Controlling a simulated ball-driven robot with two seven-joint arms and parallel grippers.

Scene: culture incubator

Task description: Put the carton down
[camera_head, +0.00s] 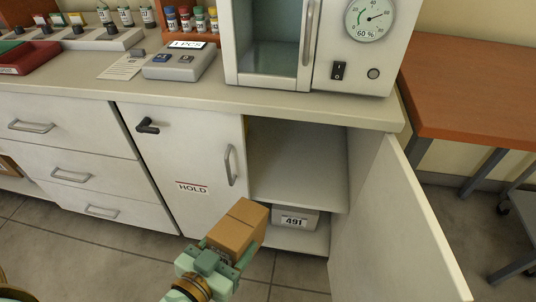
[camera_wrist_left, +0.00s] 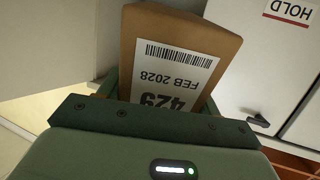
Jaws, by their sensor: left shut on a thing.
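A brown carton (camera_head: 237,227) is held in my left gripper (camera_head: 226,256), in front of the open cabinet. In the left wrist view the carton (camera_wrist_left: 190,38) shows a white label with a barcode, "FEB 2028" and 429, upside down in that picture. My left gripper (camera_wrist_left: 158,100) is shut on the carton's sides. The carton is tilted in the head view and appears clear of the shelf. My right gripper is not in view.
The open cabinet has an empty upper shelf (camera_head: 298,180) and a box marked 491 (camera_head: 295,218) below. Its open door (camera_head: 390,235) stands at the right. The door marked HOLD (camera_head: 190,160) is closed. An incubator (camera_head: 315,45) stands on the counter.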

